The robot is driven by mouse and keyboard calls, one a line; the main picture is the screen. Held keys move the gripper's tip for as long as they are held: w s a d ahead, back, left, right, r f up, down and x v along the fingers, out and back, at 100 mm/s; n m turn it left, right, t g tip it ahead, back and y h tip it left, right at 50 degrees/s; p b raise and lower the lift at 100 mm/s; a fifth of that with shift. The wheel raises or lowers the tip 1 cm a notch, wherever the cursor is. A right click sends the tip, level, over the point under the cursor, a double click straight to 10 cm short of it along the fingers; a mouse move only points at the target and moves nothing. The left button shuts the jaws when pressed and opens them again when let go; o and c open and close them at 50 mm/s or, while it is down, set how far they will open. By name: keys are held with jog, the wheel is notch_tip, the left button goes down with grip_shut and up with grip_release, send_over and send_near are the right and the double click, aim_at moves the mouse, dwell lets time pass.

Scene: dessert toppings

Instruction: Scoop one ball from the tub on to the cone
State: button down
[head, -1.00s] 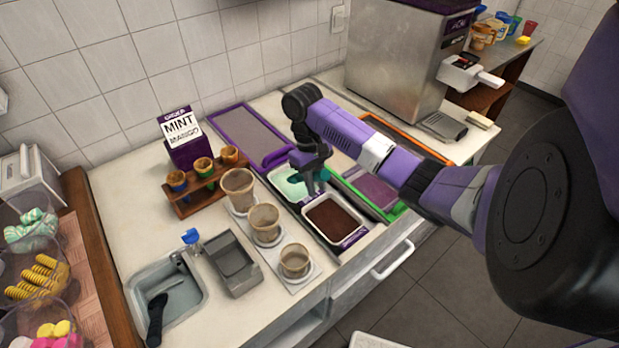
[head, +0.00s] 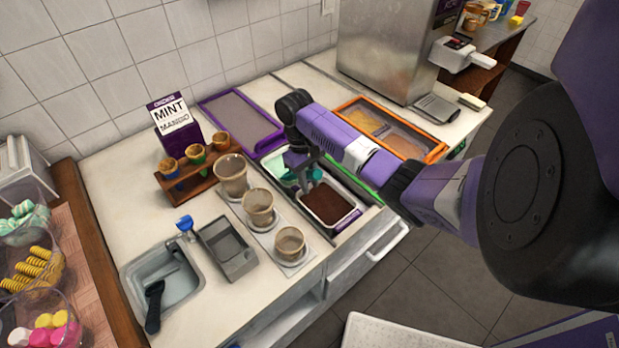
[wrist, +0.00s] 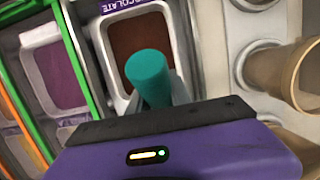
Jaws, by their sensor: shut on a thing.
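My gripper (head: 303,176) is shut on the teal handle of a scoop (wrist: 148,75), over the mint-green tub (head: 273,159) in the head view. The scoop's bowl is hidden, and I cannot tell whether it holds a ball. The brown tub (head: 329,203), labelled chocolate in the wrist view (wrist: 140,38), is just in front. The order card (head: 172,115) reads "MINT" above "MANGO".
Beige cups (head: 258,206) stand in a row between the rack and the tubs. A grey sink (head: 174,280) holds a dark-handled tool. A purple-framed tray (head: 236,118) lies behind, and an orange-framed case (head: 392,127) lies right. A grey machine (head: 385,50) stands at the back.

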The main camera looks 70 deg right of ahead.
jog(key=shift+w+d+f, duration=0.1)
jog(key=shift+w+f, duration=0.05)
jog(key=shift+f, duration=0.4)
jog(key=shift+w+d+f, duration=0.15)
jog(key=shift+w+f, duration=0.05)
jog(key=shift+f, duration=0.4)
jog(key=shift+w+d+f, duration=0.1)
jog(key=shift+w+f, duration=0.05)
jog(key=shift+f, duration=0.4)
jog(key=w+d+b, duration=0.1)
jog(key=w+b, duration=0.1)
jog(key=w+d+b, duration=0.1)
jog(key=w+b, duration=0.1)
jog(key=b, duration=0.1)
jog(key=w+d+b, duration=0.2)
jog(key=b, duration=0.1)
jog(key=shift+w, duration=0.25)
jog(key=shift+a+r+p, duration=0.1)
jog(key=shift+p, duration=0.55)
jog(key=shift+s+t+h+p, duration=0.2)
jog(key=shift+t+h+p, duration=0.15)
jog(key=shift+p, duration=0.45)
jog(key=shift+t+p, duration=0.25)
jog(key=shift+p, duration=0.05)
